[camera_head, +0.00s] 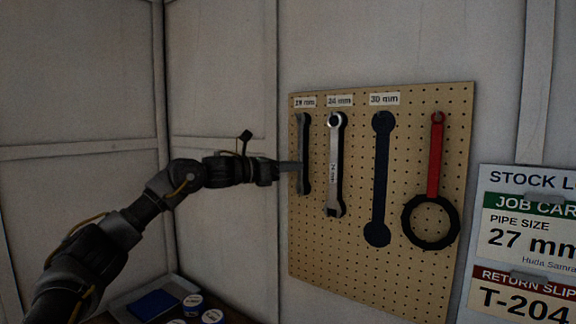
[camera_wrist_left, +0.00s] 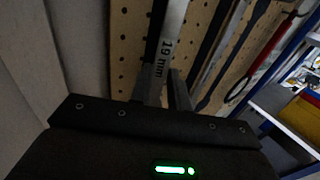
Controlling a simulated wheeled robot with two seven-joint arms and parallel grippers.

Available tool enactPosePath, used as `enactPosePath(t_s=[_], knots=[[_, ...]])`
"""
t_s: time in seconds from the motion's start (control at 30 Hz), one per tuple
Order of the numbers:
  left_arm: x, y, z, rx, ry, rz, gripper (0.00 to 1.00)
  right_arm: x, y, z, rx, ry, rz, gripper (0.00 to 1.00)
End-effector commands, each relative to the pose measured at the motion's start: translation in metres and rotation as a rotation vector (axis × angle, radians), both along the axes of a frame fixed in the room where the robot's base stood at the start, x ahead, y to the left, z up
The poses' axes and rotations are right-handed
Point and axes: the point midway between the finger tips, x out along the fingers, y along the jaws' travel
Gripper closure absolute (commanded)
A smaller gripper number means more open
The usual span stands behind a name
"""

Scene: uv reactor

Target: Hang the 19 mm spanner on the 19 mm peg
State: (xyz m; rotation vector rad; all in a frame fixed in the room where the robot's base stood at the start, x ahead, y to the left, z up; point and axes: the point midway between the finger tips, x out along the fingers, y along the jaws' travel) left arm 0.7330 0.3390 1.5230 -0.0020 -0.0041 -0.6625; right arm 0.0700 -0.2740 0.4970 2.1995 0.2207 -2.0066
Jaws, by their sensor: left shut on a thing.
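The 19 mm spanner (camera_head: 299,150) is upright at the pegboard's left side, under the 19 mm label (camera_head: 305,101). It is in front of a dark outline, seen nearly edge-on. In the left wrist view the spanner (camera_wrist_left: 172,38) shows its "19 mm" marking between my fingers. My left gripper (camera_head: 297,166) is shut on the spanner's shank, reaching in from the left. The 19 mm peg is hidden behind the spanner head, and I cannot tell whether the spanner is on it. My right gripper is in neither view.
The pegboard (camera_head: 345,262) also holds a 24 mm spanner (camera_head: 335,165) close to the right, a dark 30 mm outline (camera_head: 380,180) and a red-handled ring tool (camera_head: 435,160). Round tins (camera_head: 212,315) and a blue item (camera_head: 153,304) lie below. Cards hang on a board at right.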

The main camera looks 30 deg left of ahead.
Motion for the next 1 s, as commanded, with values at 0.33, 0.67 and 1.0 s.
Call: enactPosePath(t_s=[0.33, 0.67, 1.0], knots=[[-0.0002, 0.0, 0.0007, 0.0, -0.002, 0.0, 1.0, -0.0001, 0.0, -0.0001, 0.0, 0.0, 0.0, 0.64], [-0.0002, 0.0002, 0.0005, -0.001, -0.001, 0.0, 0.57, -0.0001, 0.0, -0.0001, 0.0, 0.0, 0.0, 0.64], [-0.003, 0.003, -0.0018, 0.0, 0.0, 0.001, 0.57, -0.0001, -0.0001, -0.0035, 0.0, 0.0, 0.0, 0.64]])
